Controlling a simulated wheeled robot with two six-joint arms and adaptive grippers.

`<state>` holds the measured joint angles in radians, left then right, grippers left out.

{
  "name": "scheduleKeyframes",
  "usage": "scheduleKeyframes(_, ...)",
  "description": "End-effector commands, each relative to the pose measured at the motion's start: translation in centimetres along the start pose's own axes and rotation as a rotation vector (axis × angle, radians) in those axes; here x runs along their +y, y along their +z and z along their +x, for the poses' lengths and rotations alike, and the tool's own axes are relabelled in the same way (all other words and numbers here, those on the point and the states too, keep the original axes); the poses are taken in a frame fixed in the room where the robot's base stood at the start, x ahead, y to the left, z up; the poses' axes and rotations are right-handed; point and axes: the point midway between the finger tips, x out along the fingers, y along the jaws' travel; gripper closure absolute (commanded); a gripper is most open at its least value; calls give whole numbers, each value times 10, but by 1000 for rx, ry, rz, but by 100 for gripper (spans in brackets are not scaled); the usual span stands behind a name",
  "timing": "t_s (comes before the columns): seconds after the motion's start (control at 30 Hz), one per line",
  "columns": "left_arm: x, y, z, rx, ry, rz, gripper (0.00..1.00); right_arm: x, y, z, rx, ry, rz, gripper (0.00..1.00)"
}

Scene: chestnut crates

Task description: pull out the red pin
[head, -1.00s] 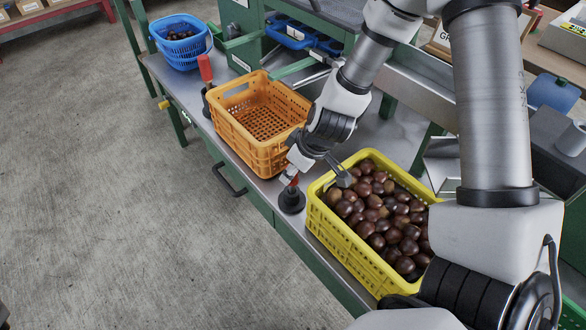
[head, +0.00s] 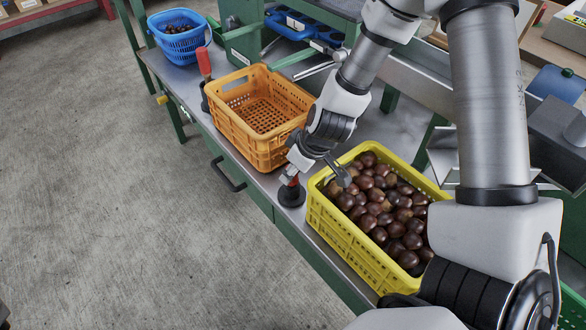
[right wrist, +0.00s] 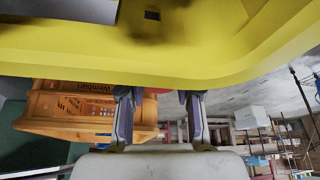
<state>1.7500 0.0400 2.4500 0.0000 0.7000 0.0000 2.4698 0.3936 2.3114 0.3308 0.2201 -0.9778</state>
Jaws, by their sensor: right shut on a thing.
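A red pin (head: 292,182) stands upright at a round black base (head: 291,197) on the bench edge, between the orange crate and the yellow crate. My right gripper (head: 290,178) reaches down over it and is shut on it; the fingers hide most of the pin. In the right wrist view, a bit of red (right wrist: 157,90) shows between my two fingertips. Whether the pin's lower end is seated in the base cannot be seen. A second red-handled upright (head: 205,66) stands left of the orange crate. My left gripper is not in view.
The yellow crate (head: 346,236), full of chestnuts, is close beside my right gripper and fills the top of the wrist view (right wrist: 150,65). The orange crate (head: 243,140) looks empty. A blue basket (head: 181,48) is at the far end. Floor left of the bench is clear.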

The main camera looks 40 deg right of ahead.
Motion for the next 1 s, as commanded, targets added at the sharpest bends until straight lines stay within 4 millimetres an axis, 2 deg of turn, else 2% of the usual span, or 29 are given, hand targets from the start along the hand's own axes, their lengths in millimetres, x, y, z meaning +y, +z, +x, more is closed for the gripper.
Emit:
scheduleKeyframes(0.53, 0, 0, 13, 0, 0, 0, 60, 0, 6, 14, 1, 0, -1, 100)
scheduleKeyframes(0.57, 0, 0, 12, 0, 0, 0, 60, 0, 5, 12, 1, 0, -1, 56)
scheduleKeyframes(0.6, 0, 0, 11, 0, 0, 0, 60, 0, 5, 12, 1, 0, -1, 42)
scheduleKeyframes(0.63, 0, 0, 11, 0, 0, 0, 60, 0, 5, 12, 1, 0, -1, 37)
scheduleKeyframes(1.0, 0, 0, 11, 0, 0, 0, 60, 0, 5, 10, 1, 1, 1, 37)
